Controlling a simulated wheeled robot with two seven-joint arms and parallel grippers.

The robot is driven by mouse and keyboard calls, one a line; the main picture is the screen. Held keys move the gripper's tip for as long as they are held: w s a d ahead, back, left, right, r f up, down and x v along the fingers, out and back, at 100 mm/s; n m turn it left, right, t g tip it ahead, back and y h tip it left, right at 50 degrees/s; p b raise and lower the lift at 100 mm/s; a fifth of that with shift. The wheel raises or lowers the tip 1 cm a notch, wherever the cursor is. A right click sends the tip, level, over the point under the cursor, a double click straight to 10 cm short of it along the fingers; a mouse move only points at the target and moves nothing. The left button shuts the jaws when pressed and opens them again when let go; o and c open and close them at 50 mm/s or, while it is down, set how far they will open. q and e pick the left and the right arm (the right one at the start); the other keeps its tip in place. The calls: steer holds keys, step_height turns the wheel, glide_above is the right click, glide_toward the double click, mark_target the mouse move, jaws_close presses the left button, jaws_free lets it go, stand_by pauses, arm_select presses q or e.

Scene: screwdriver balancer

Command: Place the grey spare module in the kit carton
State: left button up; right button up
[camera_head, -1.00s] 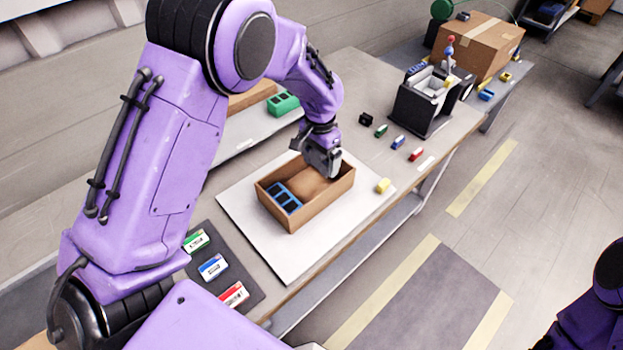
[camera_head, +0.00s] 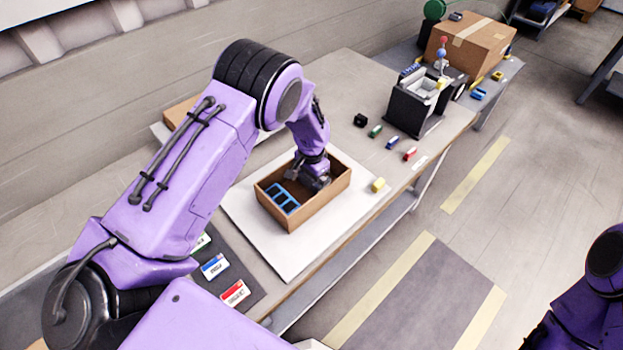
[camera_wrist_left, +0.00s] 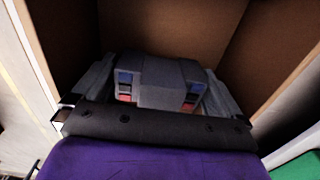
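The kit carton (camera_head: 322,208) is an open brown box on a white board. A blue-framed module (camera_head: 283,198) with dark windows lies in its left part. My left gripper (camera_head: 308,182) reaches down inside the carton's right part. In the left wrist view, a grey module (camera_wrist_left: 155,82) with small blue and red patches sits between the fingers of my left gripper (camera_wrist_left: 158,90), which look shut on its sides. Brown carton walls stand close around it. Whether the module touches the carton floor is hidden. My right gripper is out of view.
Beside the carton are a yellow block (camera_head: 378,185) and, farther back, several small coloured blocks (camera_head: 392,142). A dark fixture (camera_head: 415,105) stands behind them. Labelled cards (camera_head: 235,293) lie on a dark mat at front left. A closed cardboard box (camera_head: 472,45) stands at the back.

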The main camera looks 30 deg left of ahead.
arm_select(q)
steer(key=shift+r, duration=0.35)
step_height(320, 180, up, 11)
steer(key=shift+f+b, duration=0.15)
steer(key=shift+b, duration=1)
steer(key=shift+r, duration=0.5)
